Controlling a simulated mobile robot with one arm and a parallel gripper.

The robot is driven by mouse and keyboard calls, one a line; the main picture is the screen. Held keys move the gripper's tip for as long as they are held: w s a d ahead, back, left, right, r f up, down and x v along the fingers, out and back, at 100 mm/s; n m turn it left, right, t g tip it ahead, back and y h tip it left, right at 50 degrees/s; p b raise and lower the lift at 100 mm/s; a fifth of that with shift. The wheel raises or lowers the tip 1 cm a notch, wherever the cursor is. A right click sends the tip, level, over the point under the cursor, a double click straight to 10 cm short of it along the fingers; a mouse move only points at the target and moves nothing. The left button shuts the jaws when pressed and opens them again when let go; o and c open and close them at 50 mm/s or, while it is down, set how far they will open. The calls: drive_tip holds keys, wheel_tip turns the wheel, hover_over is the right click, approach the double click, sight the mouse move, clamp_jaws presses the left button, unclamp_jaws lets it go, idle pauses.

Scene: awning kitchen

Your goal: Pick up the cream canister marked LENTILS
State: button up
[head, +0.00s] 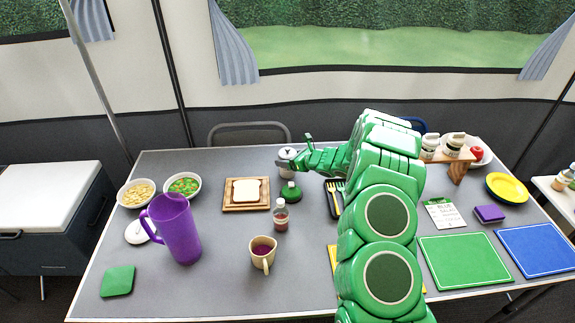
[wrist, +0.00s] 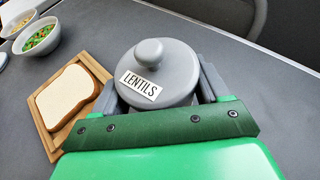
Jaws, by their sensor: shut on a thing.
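The canister marked LENTILS (wrist: 172,62) looks grey, not cream, in the wrist view. Its round lid has a knob and a white label with black letters. My gripper (wrist: 160,92) is shut on it, with one finger on each side. In the head view the canister (head: 287,152) is small and pale at the far side of the table, at the end of my green arm. My gripper (head: 289,163) partly hides its lower part there. I cannot tell whether its base touches the table.
A bread slice on a wooden board (head: 230,207) lies left of my gripper. A green knobbed object (head: 290,191) and a small bottle (head: 281,216) stand nearer the front. A purple pitcher (head: 178,232), a mug (head: 262,254) and two bowls (head: 184,184) are to the left. A chair (head: 249,127) stands behind.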

sight(289, 151)
drive_tip(key=shift+r, duration=0.1)
drive_tip(key=shift+r, duration=0.55)
wheel_tip(289, 151, up, 2)
drive_tip(key=shift+s+r, duration=0.1)
drive_tip(key=shift+r, duration=0.1)
drive_tip(key=s+d+r, duration=0.1)
drive_tip(key=s+r, duration=0.8)
drive_tip(key=s, duration=0.4)
drive_tip(key=shift+s+d+r, duration=0.15)
drive_tip(key=shift+s+d, duration=0.05)
drive_tip(key=shift+s, duration=0.15)
